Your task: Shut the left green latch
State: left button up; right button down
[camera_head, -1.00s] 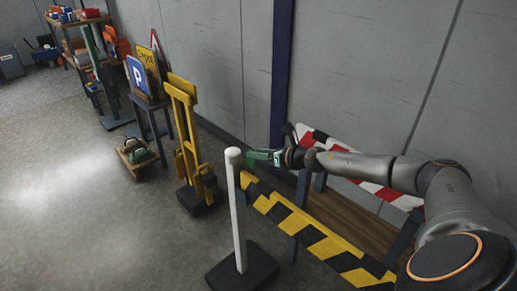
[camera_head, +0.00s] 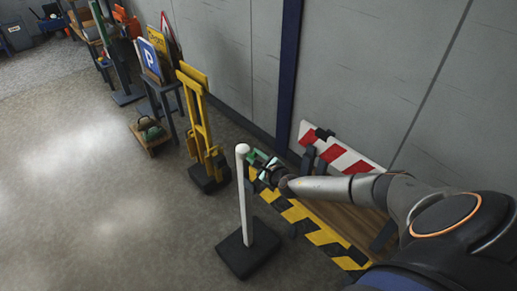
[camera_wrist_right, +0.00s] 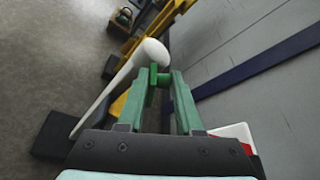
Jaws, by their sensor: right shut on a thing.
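The green latch (camera_wrist_right: 153,76) shows in the right wrist view as a small bright green piece between my fingertips, close to the top of a white post. My right gripper (camera_wrist_right: 161,82) is shut on it, with its two teal fingers on either side. There the latch is too small to tell from the teal fingers. I cannot tell how far the latch is turned. My left gripper is not in view.
The white post (camera_head: 244,190) stands on a black base (camera_head: 248,248). The barrier has a yellow-black board (camera_head: 318,232) and a red-white board (camera_head: 345,158). A yellow stand (camera_head: 197,125) and a blue parking sign (camera_head: 150,60) stand behind. The floor at left is clear.

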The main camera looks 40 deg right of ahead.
jog(key=shift+a+f+n+t+h, duration=0.25)
jog(key=shift+a+n+t+h, duration=0.2)
jog(key=shift+n+h, duration=0.4)
jog(key=shift+s+a+f+n+t+h+b, duration=0.1)
jog(key=shift+a+f+n+t+h+b, duration=0.35)
jog(key=shift+n, duration=0.7)
jog(key=shift+a+f+n+t+h+b, duration=0.15)
jog(key=shift+a+f+n+t+b, duration=0.2)
jog(key=shift+n, duration=0.45)
jog(key=shift+a+f+n+t+h+b, duration=0.2)
jog(key=shift+f+n+b, duration=0.15)
jog(key=shift+n+b, duration=0.35)
jog(key=shift+a+f+n+t+h+b, duration=0.15)
jog(key=shift+a+f+n+t+b, duration=0.15)
jog(key=shift+n, duration=0.6)
jog(key=c, duration=0.9)
grip_release()
jog(key=shift+o, duration=0.7)
jog(key=shift+a+f, duration=0.1)
jog(key=shift+f, duration=0.05)
jog(key=shift+s, duration=0.15)
